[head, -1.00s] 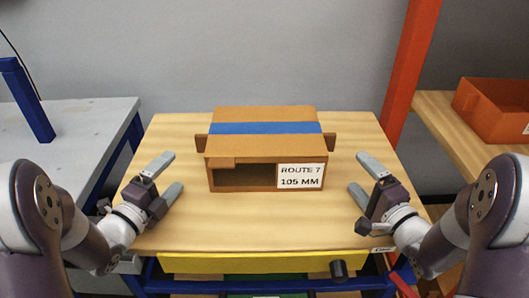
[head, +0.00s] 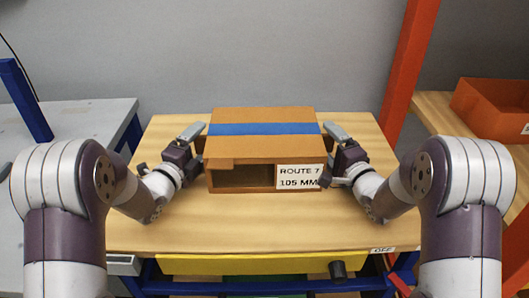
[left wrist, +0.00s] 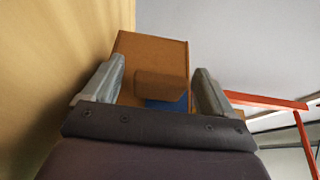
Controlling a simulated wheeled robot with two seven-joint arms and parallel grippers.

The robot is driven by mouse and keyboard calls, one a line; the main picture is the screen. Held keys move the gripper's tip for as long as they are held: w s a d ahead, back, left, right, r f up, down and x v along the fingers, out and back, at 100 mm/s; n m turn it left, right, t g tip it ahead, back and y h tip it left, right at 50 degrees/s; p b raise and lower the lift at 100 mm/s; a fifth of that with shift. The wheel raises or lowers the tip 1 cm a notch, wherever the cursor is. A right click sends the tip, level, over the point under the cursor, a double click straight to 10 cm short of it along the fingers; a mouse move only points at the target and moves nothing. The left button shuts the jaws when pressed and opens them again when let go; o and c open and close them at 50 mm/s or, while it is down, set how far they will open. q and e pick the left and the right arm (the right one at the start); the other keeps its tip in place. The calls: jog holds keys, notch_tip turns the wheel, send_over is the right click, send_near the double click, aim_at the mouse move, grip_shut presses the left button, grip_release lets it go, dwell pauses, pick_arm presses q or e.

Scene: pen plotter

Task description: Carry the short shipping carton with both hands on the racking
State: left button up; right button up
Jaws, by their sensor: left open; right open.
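The short shipping carton (head: 240,149) is brown with a blue band across its top and a label reading "ROUTE 7 105 MM" on its front. It sits upright on the wooden table top. My left gripper (head: 196,138) is open at the carton's left side. In the left wrist view its fingers (left wrist: 160,88) stand either side of the carton's brown side tab (left wrist: 161,86), with gaps visible. My right gripper (head: 337,142) is open at the carton's right side; it largely hides the right tab. The racking shows as orange uprights and wooden shelving (head: 433,106) at the right.
An orange bin (head: 490,108) stands on the right shelf. A grey bench (head: 85,118) with a blue post is at the left. The table has a yellow front rail (head: 240,265) with a black knob (head: 338,270). Table room is clear in front of the carton.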

pick_arm(q)
jog(key=c, duration=1.4)
pick_arm(e)
jog(key=c, duration=1.4)
pick_arm(q)
jog(key=shift+r, duration=0.1)
pick_arm(e)
jog(key=shift+r, duration=0.1)
jog(key=shift+c, duration=0.2)
